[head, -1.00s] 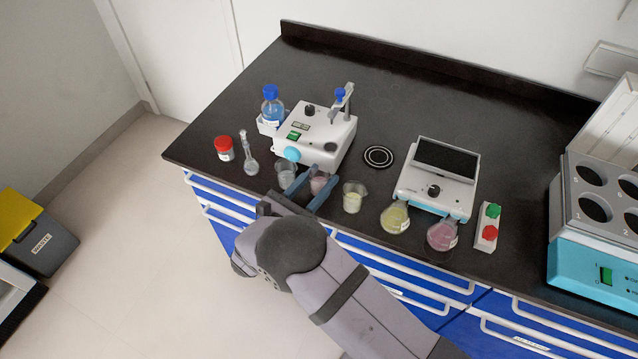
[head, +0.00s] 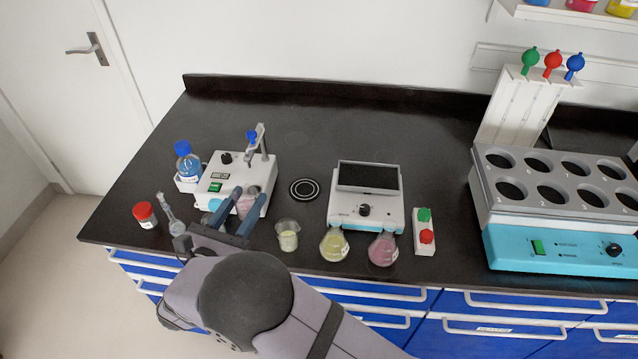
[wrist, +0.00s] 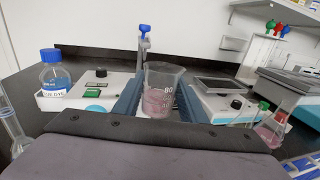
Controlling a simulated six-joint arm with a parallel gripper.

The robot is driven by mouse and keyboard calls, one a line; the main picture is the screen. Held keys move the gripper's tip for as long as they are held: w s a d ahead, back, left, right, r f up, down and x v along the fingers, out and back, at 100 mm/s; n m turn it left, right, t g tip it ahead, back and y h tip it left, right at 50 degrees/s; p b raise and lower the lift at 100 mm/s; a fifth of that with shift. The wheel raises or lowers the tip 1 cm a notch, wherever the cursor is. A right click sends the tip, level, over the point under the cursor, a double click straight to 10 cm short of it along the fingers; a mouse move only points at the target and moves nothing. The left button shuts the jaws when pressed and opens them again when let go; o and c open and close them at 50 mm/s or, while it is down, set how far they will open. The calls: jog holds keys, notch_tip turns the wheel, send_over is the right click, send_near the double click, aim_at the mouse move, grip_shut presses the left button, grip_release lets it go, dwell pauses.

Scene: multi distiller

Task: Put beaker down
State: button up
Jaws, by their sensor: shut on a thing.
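A clear beaker with pinkish contents (head: 248,203) is between the two blue fingers of my gripper (head: 241,203). My gripper is shut on it. In the wrist view the beaker (wrist: 162,92) is upright between the fingers, with the "80" mark facing me. In the head view it overlaps the front right of a white device with a blue-knobbed post (head: 228,172). Its base is partly hidden by the fingers, so I cannot tell whether it touches the bench. A second beaker with pale yellow-green contents (head: 288,238) stands to the right.
A black ringed disc (head: 304,189) lies right of the device on the black bench (head: 340,120). Yellow (head: 334,246) and pink (head: 382,250) flasks stand by a screened device (head: 368,210). A red-capped jar (head: 145,215) and a small flask (head: 172,222) stand left.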

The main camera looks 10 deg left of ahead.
jog(key=w+d+r+m+g+h+b, duration=0.3)
jog(key=w+d+m+h+b, duration=0.3)
jog(key=w+d, duration=0.55)
notch_tip(320, 180, up, 4)
jog(key=m+g+h+b, duration=0.3)
jog(key=g+h, duration=0.2)
send_over(368, 177)
jog(key=shift+f+p, duration=0.3)
jog(key=shift+f, duration=4.5)
jog(key=shift+f, duration=0.15)
jog(key=o, duration=1.1)
